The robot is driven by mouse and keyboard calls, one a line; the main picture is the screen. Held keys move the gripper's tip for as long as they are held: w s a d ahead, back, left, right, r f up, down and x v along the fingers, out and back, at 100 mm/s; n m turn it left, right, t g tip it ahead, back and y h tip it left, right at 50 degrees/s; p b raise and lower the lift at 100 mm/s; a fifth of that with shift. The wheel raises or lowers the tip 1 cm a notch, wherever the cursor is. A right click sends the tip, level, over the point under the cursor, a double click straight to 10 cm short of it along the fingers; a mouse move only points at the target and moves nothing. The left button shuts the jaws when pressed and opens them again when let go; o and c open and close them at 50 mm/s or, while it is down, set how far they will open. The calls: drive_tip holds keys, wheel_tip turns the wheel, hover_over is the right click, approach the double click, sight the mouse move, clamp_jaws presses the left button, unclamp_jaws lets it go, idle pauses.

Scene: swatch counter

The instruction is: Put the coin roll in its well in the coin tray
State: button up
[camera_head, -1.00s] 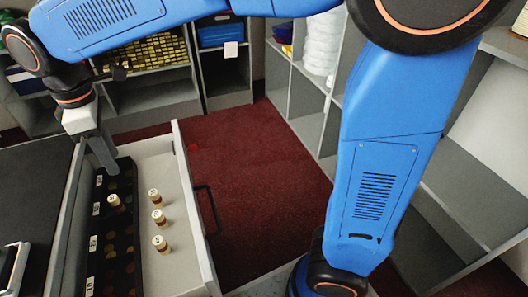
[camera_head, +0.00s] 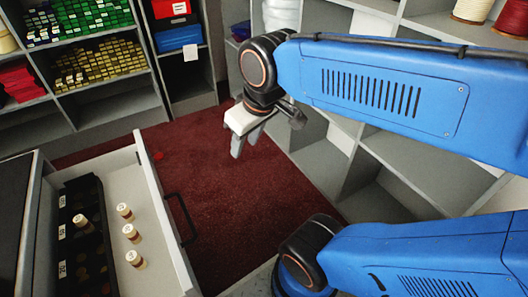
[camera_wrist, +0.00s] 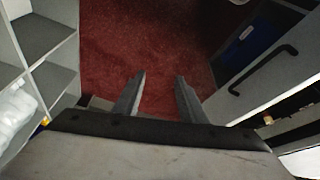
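The black coin tray (camera_head: 68,195) lies along the left side of the open drawer, with labelled wells. One coin roll (camera_head: 82,222) stands up from the tray, slightly tilted in the picture. Three more rolls stand on the pale drawer floor right of the tray: a far one (camera_head: 124,211), a middle one (camera_head: 131,232) and a near one (camera_head: 135,258). My gripper (camera_head: 246,143) is over the red carpet, right of the drawer and clear of it. In the wrist view its fingers (camera_wrist: 158,92) are apart with only carpet between them.
The drawer's front panel (camera_head: 165,210) with a dark handle (camera_head: 182,215) stands between my gripper and the rolls. Grey shelves (camera_head: 110,105) line the back, with more shelving (camera_head: 320,150) at right.

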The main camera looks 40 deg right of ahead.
drive_tip(key=s+d+f+m, duration=0.2)
drive_tip(key=s+d, duration=0.1)
drive_tip(key=shift+s+f+m+t+h, duration=0.3)
drive_tip(key=shift+f, duration=0.05)
